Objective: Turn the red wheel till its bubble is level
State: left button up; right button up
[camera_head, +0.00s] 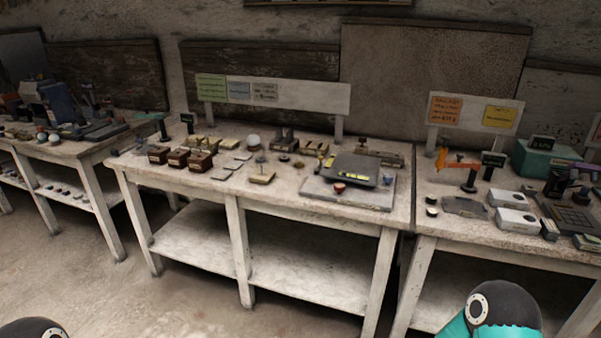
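A small red wheel (340,187) sits at the front edge of a dark grey plate (350,168) on a pale slab (318,190), at the right end of the middle table. Small yellow marks that may be bubble vials (330,161) show on the plate. The bubble itself is too small to read. Only rounded joints of my arms show at the bottom left and bottom right edges. Neither gripper is in view, and both arm parts are well short of the wheel.
The middle table (225,187) also holds brown boxes (200,160), a white sphere (253,140) and several small parts. A right table (465,226) carries an orange device (455,160) and white boxes (515,220). Bare floor (190,300) lies in front.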

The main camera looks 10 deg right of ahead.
aim_at(339, 187)
jog(key=z, duration=0.1)
jog(key=i, duration=0.9)
jog(key=z, duration=0.75)
jog(key=i, duration=0.4)
jog(key=z, duration=0.35)
jog(key=k, duration=0.95)
jog(key=z, duration=0.15)
jog(key=i, duration=1.05)
jog(key=u, duration=0.05)
